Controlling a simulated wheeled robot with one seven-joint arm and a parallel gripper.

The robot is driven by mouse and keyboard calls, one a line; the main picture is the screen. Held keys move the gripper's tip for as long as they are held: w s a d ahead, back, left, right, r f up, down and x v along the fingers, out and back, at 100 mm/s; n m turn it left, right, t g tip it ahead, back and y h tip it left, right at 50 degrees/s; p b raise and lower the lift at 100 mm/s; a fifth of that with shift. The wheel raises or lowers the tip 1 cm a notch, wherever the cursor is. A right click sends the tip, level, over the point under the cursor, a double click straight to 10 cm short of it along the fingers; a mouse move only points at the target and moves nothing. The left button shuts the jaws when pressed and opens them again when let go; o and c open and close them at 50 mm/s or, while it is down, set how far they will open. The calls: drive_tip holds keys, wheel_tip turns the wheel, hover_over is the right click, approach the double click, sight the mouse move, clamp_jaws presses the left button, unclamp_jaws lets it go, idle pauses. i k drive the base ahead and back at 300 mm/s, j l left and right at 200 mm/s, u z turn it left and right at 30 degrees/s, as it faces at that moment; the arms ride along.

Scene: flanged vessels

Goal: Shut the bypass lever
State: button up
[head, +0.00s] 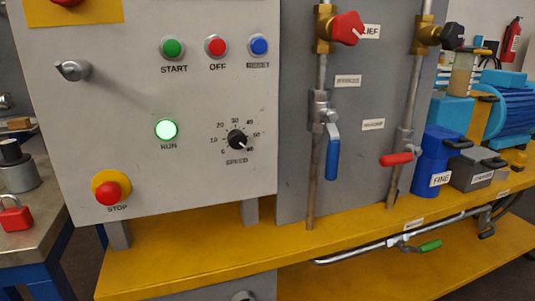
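Several lever valves show in the head view, and I cannot read surely which label says bypass. A blue lever (332,152) hangs down along the left upright pipe (315,180), below a small blurred label (348,81). A red lever (396,160) lies crosswise on the right upright pipe (409,110); another blurred label (373,124) is up and left of it. A green lever (430,246) lies roughly along a low horizontal pipe (350,254) at the yellow bench's front, under a small label (413,223). My gripper is not in view.
A grey control panel (200,120) with buttons and a lit green RUN lamp (166,129) stands left. A red knob (348,28) and black knob (452,36) top the pipes. The yellow bench (190,245) is clear in front. Blue and grey boxes (472,168) stand right.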

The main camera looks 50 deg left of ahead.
sight(333, 146)
drive_tip(key=u, duration=1.8)
